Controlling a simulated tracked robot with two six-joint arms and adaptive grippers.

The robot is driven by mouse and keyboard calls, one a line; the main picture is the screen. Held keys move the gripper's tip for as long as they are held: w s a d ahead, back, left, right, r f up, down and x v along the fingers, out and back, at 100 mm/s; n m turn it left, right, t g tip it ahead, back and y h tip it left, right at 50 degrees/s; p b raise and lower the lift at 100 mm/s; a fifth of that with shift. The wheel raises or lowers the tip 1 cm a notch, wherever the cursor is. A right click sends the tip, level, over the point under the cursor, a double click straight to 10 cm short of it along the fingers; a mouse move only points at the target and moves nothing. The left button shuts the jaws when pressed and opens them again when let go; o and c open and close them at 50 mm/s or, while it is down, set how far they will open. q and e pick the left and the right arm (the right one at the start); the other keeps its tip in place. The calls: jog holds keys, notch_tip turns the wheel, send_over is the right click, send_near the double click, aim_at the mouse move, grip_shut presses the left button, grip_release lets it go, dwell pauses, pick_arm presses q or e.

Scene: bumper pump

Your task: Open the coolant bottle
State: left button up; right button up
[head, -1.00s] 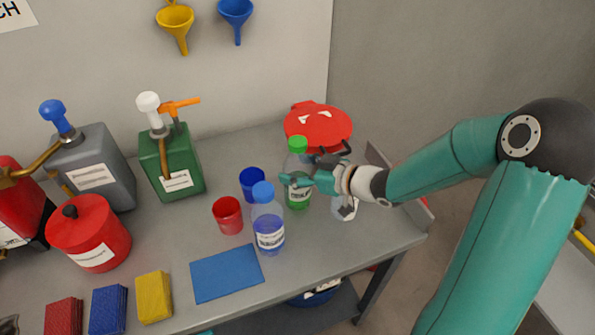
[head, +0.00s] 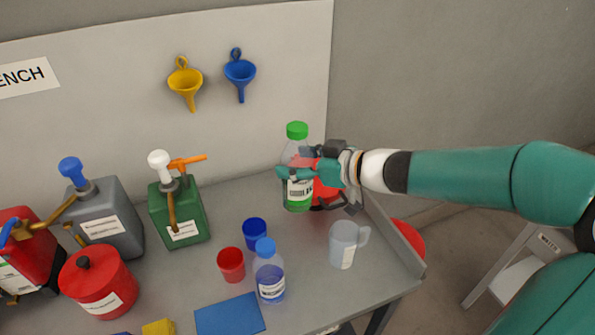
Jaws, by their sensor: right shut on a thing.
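A clear bottle with a green cap (head: 297,130) and green liquid is upright, held above the back right of the bench. Its cap is on, and its label is too small to read. My right gripper (head: 308,174) comes from the right and is shut around the bottle's body below the cap. A second clear bottle with a blue cap (head: 270,275) and blue liquid stands on the bench, also capped. I cannot tell from the labels which is coolant. My left gripper is not in view.
A clear jug (head: 343,243) stands near the right edge. A red cup (head: 231,265), a blue cup (head: 254,233) and a blue mat (head: 229,315) lie nearby. Pump containers, green (head: 180,215) and grey (head: 106,225), and a red canister (head: 97,285) stand left. A red object is partly hidden behind the gripper.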

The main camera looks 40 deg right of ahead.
jog(key=shift+r, duration=0.3)
jog(key=o, duration=0.8)
jog(key=c, duration=1)
jog(key=shift+c, duration=0.2)
